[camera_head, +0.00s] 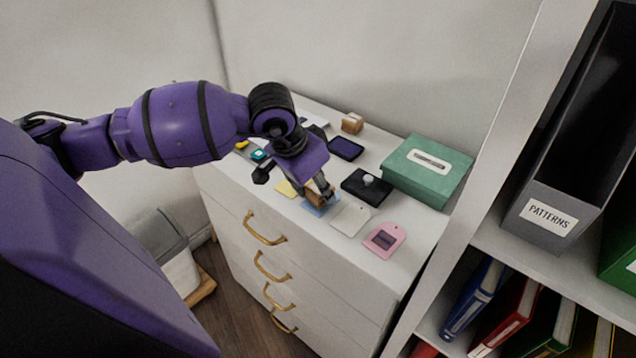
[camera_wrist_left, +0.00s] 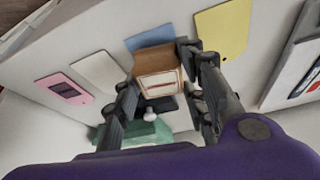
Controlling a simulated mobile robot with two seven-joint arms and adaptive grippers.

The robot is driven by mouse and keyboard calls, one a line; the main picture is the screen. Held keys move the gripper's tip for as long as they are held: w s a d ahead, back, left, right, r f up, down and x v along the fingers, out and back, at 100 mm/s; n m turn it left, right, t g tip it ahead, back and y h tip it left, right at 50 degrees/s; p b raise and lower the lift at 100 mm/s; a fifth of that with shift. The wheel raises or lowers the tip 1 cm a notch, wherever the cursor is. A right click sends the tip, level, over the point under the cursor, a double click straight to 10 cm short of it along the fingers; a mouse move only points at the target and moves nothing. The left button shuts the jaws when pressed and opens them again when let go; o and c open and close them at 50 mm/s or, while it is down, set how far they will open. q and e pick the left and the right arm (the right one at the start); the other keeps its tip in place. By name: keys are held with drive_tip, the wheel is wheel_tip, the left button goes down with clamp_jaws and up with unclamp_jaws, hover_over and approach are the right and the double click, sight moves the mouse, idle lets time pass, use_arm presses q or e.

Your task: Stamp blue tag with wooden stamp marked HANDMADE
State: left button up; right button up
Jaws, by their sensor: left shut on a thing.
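My left gripper (camera_head: 322,192) is shut on a wooden stamp (camera_head: 313,197) near the front edge of the cabinet top. The stamp also shows between the fingers in the left wrist view (camera_wrist_left: 157,62), with a pale label face whose lettering is too small to read. The blue tag (camera_head: 316,210) lies under and beside the stamp, partly hidden by it. Its free part shows just past the stamp in the left wrist view (camera_wrist_left: 150,38). I cannot tell whether the stamp touches it. My right gripper is not in view.
A yellow tag (camera_head: 286,188), a white tag (camera_head: 350,218) and a pink tag (camera_head: 384,240) with a dark rectangle flank the blue one. Behind are a black knobbed case (camera_head: 367,187), a green box (camera_head: 428,170), a dark blue pad (camera_head: 346,149) and another wooden block (camera_head: 352,123).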

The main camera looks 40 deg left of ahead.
use_arm(q)
drive_tip(key=shift+f, duration=0.35)
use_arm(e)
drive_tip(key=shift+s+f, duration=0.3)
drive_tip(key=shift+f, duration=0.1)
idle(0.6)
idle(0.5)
use_arm(q)
drive_tip(key=shift+r, duration=1.05)
drive_tip(key=shift+r+p, duration=0.55)
drive_tip(key=shift+r, duration=1.95)
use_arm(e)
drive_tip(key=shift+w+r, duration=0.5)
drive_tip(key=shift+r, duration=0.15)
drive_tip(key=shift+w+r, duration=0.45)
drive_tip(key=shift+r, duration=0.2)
